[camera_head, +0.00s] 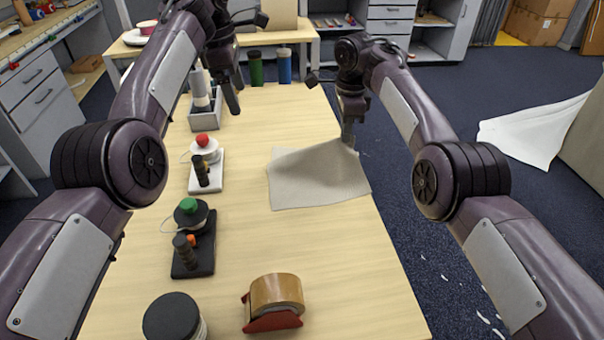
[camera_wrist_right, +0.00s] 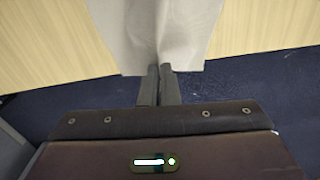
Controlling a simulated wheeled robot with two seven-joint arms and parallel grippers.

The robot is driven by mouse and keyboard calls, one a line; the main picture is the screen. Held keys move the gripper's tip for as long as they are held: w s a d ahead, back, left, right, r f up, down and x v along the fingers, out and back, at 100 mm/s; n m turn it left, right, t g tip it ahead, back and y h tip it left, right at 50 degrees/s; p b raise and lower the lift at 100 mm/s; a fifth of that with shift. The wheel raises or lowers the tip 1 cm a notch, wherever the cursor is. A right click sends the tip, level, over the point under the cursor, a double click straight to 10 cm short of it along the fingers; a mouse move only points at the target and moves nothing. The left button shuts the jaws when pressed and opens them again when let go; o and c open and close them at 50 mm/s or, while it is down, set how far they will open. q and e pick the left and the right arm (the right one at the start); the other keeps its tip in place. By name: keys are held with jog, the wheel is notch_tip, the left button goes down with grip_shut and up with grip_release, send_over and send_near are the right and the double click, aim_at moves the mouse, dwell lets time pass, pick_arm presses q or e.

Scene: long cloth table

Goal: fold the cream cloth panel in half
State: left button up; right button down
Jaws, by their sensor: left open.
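The cream cloth panel (camera_head: 308,180) lies on the right side of the long table, with its far right corner raised. My right gripper (camera_head: 347,138) is shut on that raised corner, near the table's right edge. In the right wrist view the cloth (camera_wrist_right: 160,30) hangs between the closed fingertips (camera_wrist_right: 160,70) and spreads over the table. The cloth's near part lies flat, and the surface beneath its raised part is hidden. My left gripper (camera_head: 232,100) is open and empty above the table's far left part, away from the cloth.
On the table's left stand a grey bin (camera_head: 210,112), a white base with a red knob (camera_head: 203,140) and a black base with a green knob (camera_head: 188,206). A tape dispenser (camera_head: 273,320) and a black-lidded jar (camera_head: 172,318) stand in front. The table's middle is clear.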

jog(key=shift+c, duration=1.4)
grip_release()
notch_tip(320, 180, up, 6)
jog(key=p, duration=0.6)
jog(key=shift+f+p, duration=0.2)
jog(key=shift+p, duration=0.2)
notch_tip(320, 180, up, 8)
jog(key=b, duration=0.1)
jog(key=shift+f, duration=0.15)
